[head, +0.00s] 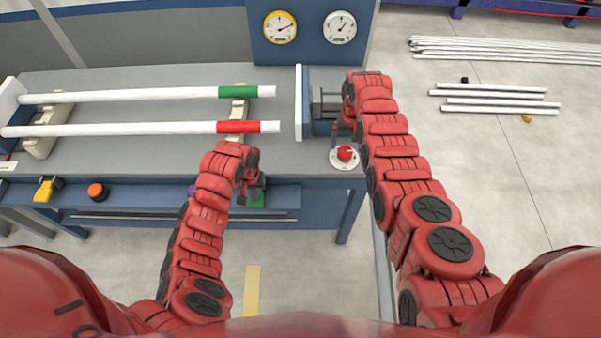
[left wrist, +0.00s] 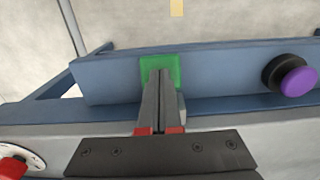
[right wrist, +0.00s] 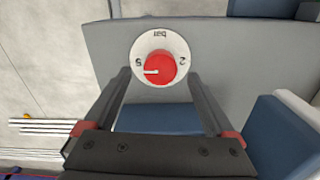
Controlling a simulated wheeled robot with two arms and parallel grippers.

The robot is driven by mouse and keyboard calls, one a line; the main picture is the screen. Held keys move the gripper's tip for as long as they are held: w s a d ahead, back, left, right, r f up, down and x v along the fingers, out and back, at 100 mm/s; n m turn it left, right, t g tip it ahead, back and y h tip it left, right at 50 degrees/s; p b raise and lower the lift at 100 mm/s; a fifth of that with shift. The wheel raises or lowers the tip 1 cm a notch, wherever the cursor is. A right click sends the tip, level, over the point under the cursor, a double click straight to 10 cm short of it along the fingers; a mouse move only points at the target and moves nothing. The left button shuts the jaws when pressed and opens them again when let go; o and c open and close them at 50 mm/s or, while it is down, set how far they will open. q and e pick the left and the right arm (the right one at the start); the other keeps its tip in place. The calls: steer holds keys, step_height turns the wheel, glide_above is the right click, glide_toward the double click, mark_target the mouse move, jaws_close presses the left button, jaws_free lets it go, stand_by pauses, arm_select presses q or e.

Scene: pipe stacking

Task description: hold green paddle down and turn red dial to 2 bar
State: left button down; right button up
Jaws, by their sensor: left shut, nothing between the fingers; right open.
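The green paddle (head: 257,199) is on the blue front rail below the bench, partly behind my left gripper (head: 244,192). In the left wrist view, my shut, empty left gripper (left wrist: 160,74) has its fingertips over the green paddle (left wrist: 172,62). They appear to meet it; how far it is pressed I cannot tell. The red dial (head: 344,153) is on the bench's right part. In the right wrist view, the dial (right wrist: 160,68) has its white mark toward the 5 at left, with 2 at right. My right gripper (right wrist: 160,72) is open and empty, its fingers apart from the dial.
Two white pipes, one green-banded (head: 130,95) and one red-banded (head: 130,129), lie on bench supports. A yellow-rimmed gauge (head: 280,27) and a white gauge (head: 340,27) are behind. An orange button (head: 97,192), yellow paddle (head: 45,188) and purple button (left wrist: 297,82) line the front rail.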

arm_select(q)
steer(key=shift+s+f, duration=0.1)
steer(key=shift+f, duration=0.05)
arm_select(e)
steer(key=n, duration=0.3)
steer(key=shift+n, duration=0.4)
steer(key=n, duration=0.3)
arm_select(q)
steer(key=shift+w+r, duration=0.2)
steer(key=shift+r, duration=1.2)
arm_select(e)
steer(key=shift+w+f, duration=0.1)
arm_select(q)
steer(key=shift+r, duration=0.65)
